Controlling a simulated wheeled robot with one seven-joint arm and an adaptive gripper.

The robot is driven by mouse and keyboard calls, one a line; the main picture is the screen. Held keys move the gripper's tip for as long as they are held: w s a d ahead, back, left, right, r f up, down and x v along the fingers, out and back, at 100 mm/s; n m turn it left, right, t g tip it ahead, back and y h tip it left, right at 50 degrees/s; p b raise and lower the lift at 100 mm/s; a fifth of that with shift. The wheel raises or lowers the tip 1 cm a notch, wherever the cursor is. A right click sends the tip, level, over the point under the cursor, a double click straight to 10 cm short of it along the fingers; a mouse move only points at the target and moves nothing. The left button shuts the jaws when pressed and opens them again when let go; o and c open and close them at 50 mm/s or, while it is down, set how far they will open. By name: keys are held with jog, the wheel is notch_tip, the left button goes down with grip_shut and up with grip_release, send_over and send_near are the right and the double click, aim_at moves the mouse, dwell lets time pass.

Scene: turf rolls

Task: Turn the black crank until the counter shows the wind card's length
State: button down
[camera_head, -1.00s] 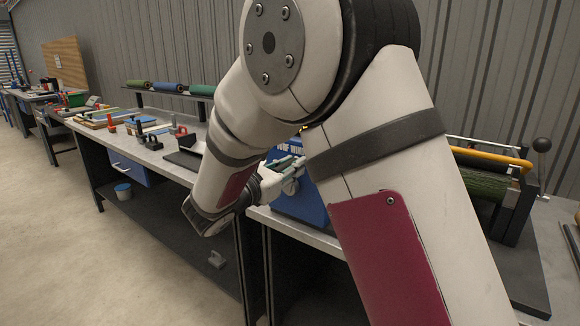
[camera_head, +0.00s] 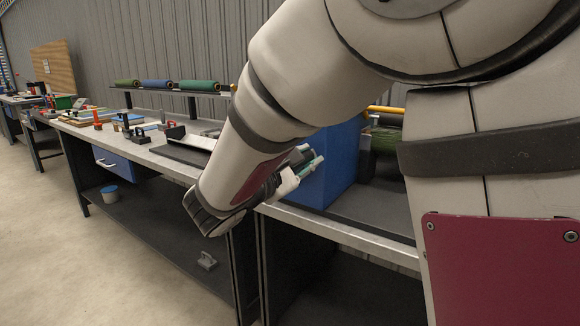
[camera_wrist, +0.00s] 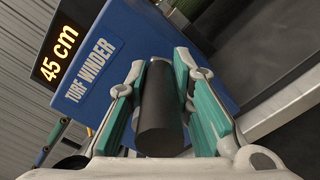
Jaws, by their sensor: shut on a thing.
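The blue turf winder (camera_wrist: 112,62) fills the upper part of the wrist view, tilted in the picture. Its counter (camera_wrist: 60,52) reads 45 cm in yellow digits on black. The black crank's handle (camera_wrist: 160,115) is a dark cylinder between my fingers. My gripper (camera_wrist: 165,72), with teal finger pads, is shut on this handle. In the head view my gripper (camera_head: 305,168) is beside the winder's blue body (camera_head: 333,168), and my own arm hides the counter and crank. I cannot make out a wind card in either view.
A long grey bench (camera_head: 180,165) runs left with several tools on it. Rolls in green and blue (camera_head: 157,85) lie on a rack behind. Part of a green turf roll (camera_head: 385,140) shows right of the winder. The concrete floor at left (camera_head: 60,250) is clear.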

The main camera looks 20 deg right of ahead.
jog(key=shift+s+d+f+m+b, duration=0.15)
jog(key=shift+s+f+m+b, duration=0.1)
jog(key=shift+f+m+b, duration=0.55)
jog(key=shift+r, duration=0.15)
jog(key=c, duration=1.4)
grip_release()
jog(key=shift+r, duration=0.1)
jog(key=v, duration=1.2)
